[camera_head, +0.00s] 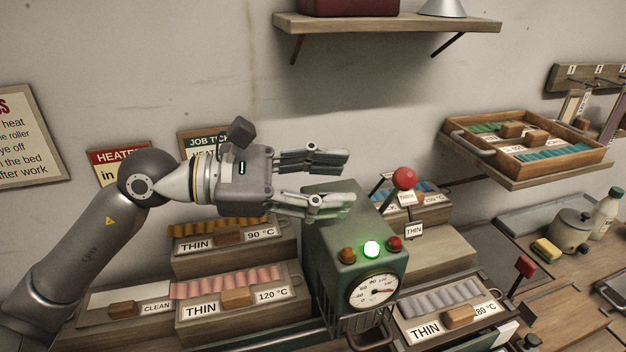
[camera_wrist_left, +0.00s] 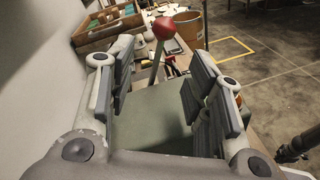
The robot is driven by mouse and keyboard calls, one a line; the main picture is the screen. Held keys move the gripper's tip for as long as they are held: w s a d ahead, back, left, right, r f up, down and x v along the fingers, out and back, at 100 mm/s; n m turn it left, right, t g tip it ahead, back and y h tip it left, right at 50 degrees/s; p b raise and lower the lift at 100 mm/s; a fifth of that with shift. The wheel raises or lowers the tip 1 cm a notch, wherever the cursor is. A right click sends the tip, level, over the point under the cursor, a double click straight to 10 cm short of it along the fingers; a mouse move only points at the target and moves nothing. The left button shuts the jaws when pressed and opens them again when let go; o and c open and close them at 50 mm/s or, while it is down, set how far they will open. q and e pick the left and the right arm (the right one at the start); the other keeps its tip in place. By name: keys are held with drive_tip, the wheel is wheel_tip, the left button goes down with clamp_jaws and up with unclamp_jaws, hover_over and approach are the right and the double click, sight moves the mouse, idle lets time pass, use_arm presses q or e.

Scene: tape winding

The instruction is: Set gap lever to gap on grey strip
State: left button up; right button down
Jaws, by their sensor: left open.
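The gap lever has a red ball knob (camera_head: 404,178) at the right side of the green machine (camera_head: 325,215). A small plate (camera_head: 406,197), hard to read, is near the knob, and a plate reading THIN (camera_head: 414,231) is lower down. The grey strips (camera_head: 442,298) lie in a tray labelled THIN, with a partly hidden temperature that seems to end in 80 °C. My left gripper (camera_head: 346,180) is open and empty above the machine, fingers pointing right, short of the knob. In the left wrist view the red knob (camera_wrist_left: 163,28) stands beyond and between the open fingers (camera_wrist_left: 152,88).
A green lamp (camera_head: 371,249) glows above a round dial (camera_head: 373,291). Another red-knobbed lever (camera_head: 525,266) stands at the right. Trays of orange strips (camera_head: 215,226) and pink strips (camera_head: 225,282) are left of the machine. A wall shelf (camera_head: 385,24) is above, and a wooden tray (camera_head: 455,137) is at right.

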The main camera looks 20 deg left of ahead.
use_arm(q)
drive_tip(key=shift+v, duration=1.1)
